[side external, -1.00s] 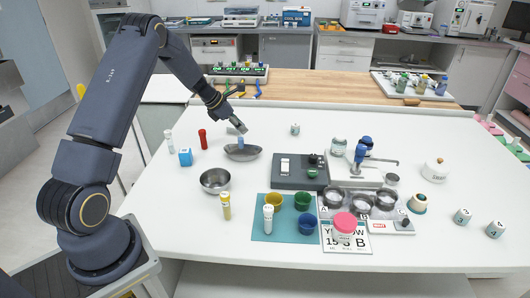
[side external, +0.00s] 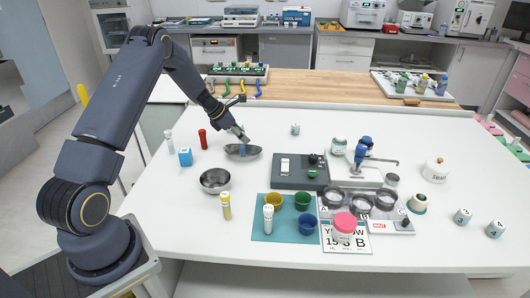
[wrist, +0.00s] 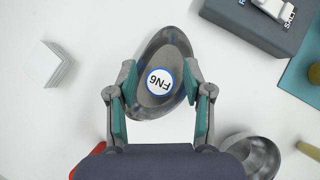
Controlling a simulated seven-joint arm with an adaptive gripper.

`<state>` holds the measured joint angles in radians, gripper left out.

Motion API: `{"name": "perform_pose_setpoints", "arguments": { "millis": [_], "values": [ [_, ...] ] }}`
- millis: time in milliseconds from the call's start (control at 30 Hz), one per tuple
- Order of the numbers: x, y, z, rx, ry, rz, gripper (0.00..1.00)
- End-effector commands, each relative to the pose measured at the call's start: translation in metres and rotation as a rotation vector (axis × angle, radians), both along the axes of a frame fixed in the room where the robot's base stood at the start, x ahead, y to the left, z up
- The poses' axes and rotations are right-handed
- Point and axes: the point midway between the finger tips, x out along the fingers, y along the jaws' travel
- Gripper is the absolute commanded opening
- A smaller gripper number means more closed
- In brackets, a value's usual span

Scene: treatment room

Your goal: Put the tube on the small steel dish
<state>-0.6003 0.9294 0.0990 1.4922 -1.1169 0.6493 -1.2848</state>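The tube, with a round white top marked FN6 and a blue ring (wrist: 159,81), stands in the oval steel dish (wrist: 151,108). In the side view the tube's blue body (side external: 243,150) shows against that dish (side external: 232,153), which sits on the white table. My gripper (side external: 240,136) is just above the dish, pointing down. In the wrist view my gripper (wrist: 160,83) is open, with one finger on each side of the tube and a gap on both sides. The tube's lower end is hidden from the wrist view.
A round steel bowl (side external: 215,180) stands nearer the camera. A dark grey device (side external: 299,171) is to the right. The table behind the dish is mostly clear.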

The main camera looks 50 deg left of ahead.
Motion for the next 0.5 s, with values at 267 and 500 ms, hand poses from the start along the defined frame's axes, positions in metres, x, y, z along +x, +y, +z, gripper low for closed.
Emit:
{"name": "perform_pose_setpoints", "arguments": {
  "millis": [267,500],
  "values": [
    [0.000,0.000,0.004,0.001,-0.001,0.000,0.51],
    [-0.023,0.008,0.038,0.002,-0.003,0.002,0.51]
  ]
}}
